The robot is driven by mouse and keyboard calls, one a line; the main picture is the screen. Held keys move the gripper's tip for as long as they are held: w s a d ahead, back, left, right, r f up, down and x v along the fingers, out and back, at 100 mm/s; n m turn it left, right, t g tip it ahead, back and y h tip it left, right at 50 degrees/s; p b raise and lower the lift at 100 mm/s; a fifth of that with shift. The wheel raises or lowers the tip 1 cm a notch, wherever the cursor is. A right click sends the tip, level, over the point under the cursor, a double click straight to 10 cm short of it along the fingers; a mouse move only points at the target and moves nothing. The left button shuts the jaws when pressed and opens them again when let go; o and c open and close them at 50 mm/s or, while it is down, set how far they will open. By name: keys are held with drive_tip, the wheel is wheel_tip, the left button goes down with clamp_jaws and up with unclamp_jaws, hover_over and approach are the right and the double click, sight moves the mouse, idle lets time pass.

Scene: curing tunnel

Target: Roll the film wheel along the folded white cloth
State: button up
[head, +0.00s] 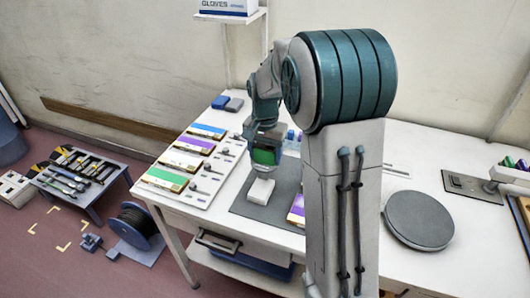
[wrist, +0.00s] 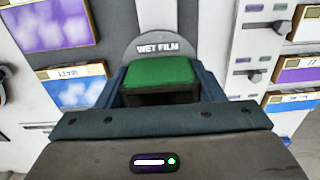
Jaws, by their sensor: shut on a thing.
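My gripper (head: 265,158) is low over the bench, pointing down. In the wrist view, its two dark blue fingers (wrist: 160,88) are shut on the film wheel (wrist: 158,43), a grey disc marked "WET FILM" with a green block between the fingers. The folded white cloth (head: 261,191) is a small white pad on the dark grey mat (head: 245,207), just below my gripper in the head view. I cannot tell whether the wheel touches it.
Boards with blue, purple and green sample panels (head: 165,179) lie left of the mat. A round grey plate (head: 418,220) is on the bench to the right. A blue block (head: 234,104) lies at the far left corner. A low tool table (head: 75,182) and a cable reel (head: 137,222) are on the floor.

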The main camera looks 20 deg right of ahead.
drive_tip(key=shift+f+b, duration=0.45)
drive_tip(key=shift+f, duration=0.25)
idle(1.3)
drive_tip(key=shift+s, duration=0.1)
